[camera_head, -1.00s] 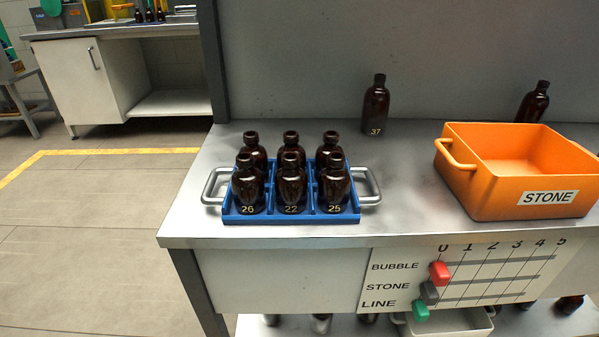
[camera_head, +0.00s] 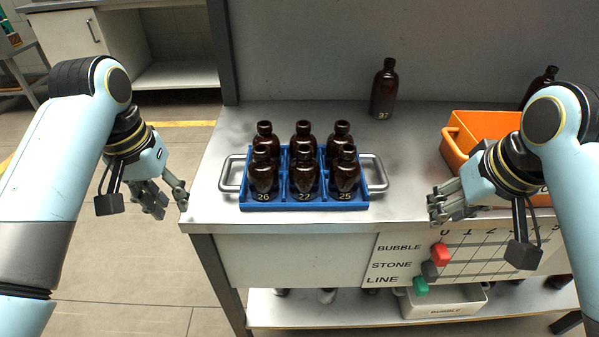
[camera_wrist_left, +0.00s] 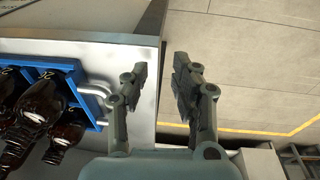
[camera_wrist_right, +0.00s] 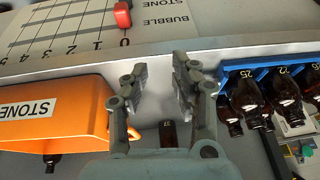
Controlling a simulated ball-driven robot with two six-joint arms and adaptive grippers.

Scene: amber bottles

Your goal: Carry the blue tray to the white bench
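The blue tray (camera_head: 300,205) sits on the metal bench top and holds several amber bottles (camera_head: 304,172) upright, with labels such as 26, 22 and 25. It has a grey handle on its left (camera_head: 229,174) and another on its right (camera_head: 375,172). My left gripper (camera_head: 170,205) is open and empty, left of the tray and apart from its left handle. The left wrist view shows its spread fingers (camera_wrist_left: 160,85) beside the tray's handle. My right gripper (camera_head: 440,205) is open and empty, right of the tray and before the orange crate. Its fingers (camera_wrist_right: 160,85) are apart in the right wrist view.
An orange crate (camera_head: 459,139) marked STONE stands at the right of the bench. Bottle 37 (camera_head: 384,90) stands behind the tray. A board with coloured sliders (camera_head: 439,250) hangs on the bench front. A white-fronted bench (camera_head: 68,37) stands at the far left. Floor at left is clear.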

